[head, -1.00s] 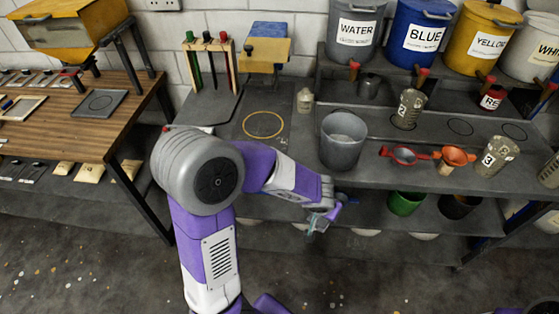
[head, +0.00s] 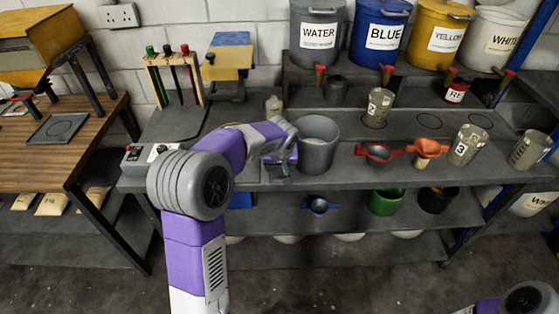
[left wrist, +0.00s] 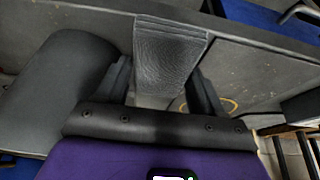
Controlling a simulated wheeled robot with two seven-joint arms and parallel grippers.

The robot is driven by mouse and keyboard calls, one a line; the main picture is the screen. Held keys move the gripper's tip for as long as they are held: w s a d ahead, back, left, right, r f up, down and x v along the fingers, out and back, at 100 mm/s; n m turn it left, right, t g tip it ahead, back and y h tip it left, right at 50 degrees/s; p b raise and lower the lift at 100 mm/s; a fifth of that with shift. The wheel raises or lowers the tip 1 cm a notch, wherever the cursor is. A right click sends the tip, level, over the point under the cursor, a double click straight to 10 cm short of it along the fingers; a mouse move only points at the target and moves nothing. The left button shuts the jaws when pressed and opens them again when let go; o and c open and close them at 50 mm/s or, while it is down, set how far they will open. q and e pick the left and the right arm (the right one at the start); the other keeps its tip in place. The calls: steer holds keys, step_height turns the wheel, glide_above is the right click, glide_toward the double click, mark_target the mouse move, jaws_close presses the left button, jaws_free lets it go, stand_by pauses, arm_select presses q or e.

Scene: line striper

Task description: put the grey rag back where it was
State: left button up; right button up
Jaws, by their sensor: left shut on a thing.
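My left gripper (head: 279,166) is at the front edge of the grey bench, just left of the grey bucket (head: 318,150). In the left wrist view, the grey rag (left wrist: 168,55) is between the two dark fingers of the left gripper (left wrist: 163,82), which is shut on it. The rag looks flat and textured, and lies over or just above the bench surface; I cannot tell whether it touches. A yellow ring (left wrist: 224,104) on the bench shows partly behind the right finger. My right gripper is out of view; only part of that arm shows at the lower right.
Right of the bucket stand a red strainer (head: 378,153), an orange funnel (head: 428,149) and numbered cups (head: 469,146). The lower shelf holds a blue strainer (head: 319,206) and a green bucket (head: 386,201).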

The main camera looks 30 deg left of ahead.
arm_select(q)
steer(key=w+a, duration=0.1)
steer(key=w, duration=0.1)
steer(key=w+a, duration=0.1)
steer(key=w, duration=0.1)
steer(key=shift+w+a+f, duration=0.1)
steer(key=shift+a, duration=0.2)
steer(key=shift+f+b, duration=0.45)
steer(key=shift+f, duration=1.25)
steer(key=shift+f, duration=0.2)
steer(key=o, duration=0.7)
steer(key=shift+c, duration=0.2)
steer(key=shift+r, duration=0.15)
